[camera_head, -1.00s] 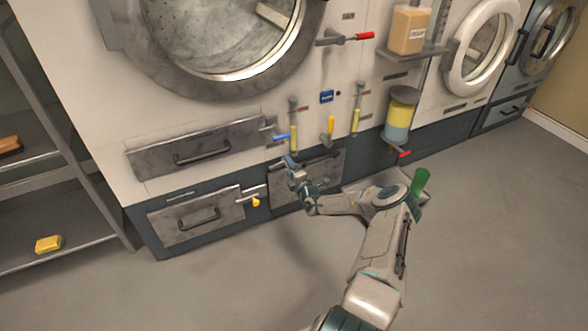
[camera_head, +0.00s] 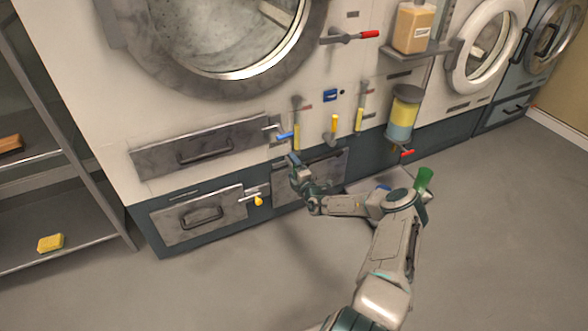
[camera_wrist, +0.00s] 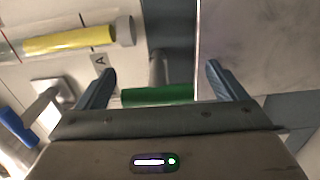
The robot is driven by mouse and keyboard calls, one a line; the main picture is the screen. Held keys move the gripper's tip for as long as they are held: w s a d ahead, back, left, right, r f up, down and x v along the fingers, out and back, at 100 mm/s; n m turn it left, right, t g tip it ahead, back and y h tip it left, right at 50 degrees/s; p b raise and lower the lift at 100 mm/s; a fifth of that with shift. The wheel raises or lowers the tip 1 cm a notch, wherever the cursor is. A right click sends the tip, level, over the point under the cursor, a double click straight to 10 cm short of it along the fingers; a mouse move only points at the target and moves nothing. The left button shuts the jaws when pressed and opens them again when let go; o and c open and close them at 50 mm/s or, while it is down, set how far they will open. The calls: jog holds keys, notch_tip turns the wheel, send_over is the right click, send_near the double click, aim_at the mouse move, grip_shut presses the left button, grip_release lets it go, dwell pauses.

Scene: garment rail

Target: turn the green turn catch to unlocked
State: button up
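The green turn catch (camera_wrist: 157,96) shows in the wrist view as a green bar lying across the picture, with a grey stem running up behind it. My gripper (camera_wrist: 160,85) is open, its two blue-grey fingers standing apart on the left and right of the bar. The bar's lower edge is partly hidden by the gripper body, and I cannot tell whether a finger touches it. In the head view my gripper (camera_head: 293,160) is at the machine's lower front, below the blue-handled lever, and the catch is hidden there.
A blue-handled lever (camera_head: 285,135) and a yellow-handled lever (camera_head: 297,136) are close above my gripper. A drawer with a yellow catch (camera_head: 258,201) is at lower left. A grey panel (camera_wrist: 245,45) is close on the right in the wrist view.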

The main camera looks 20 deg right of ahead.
jog(key=shift+s+d+r+p, duration=0.15)
jog(key=shift+s+p, duration=0.15)
jog(key=shift+s, duration=0.15)
jog(key=s+p, duration=0.3)
jog(key=s, duration=1)
jog(key=shift+d+p, duration=0.4)
jog(key=a+r+n+g+y+p, duration=0.45)
jog(key=a+r+n+y, duration=0.65)
jog(key=r+n, duration=0.45)
jog(key=s+a+r+n+g+p, duration=0.3)
jog(key=s+a+r+n+g, duration=0.15)
jog(key=r+n, duration=0.3)
jog(key=s+a+r+n+g+p, duration=0.35)
jog(key=a+r+n+g, duration=0.2)
jog(key=r+n, duration=0.2)
jog(key=s+r+n+h+p, duration=0.6)
jog(key=s+r+n, duration=0.5)
jog(key=r, duration=0.5)
jog(key=s+d+r+n+h+p, duration=0.1)
jog(key=s+r+n+h+p, duration=0.5)
jog(key=s+r+n, duration=0.5)
notch_tip(320, 180, up, 6)
jog(key=shift+s+d+f+n+g+p, duration=0.2)
jog(key=shift+s+d+n+g+p, duration=0.3)
jog(key=shift+s, duration=0.75)
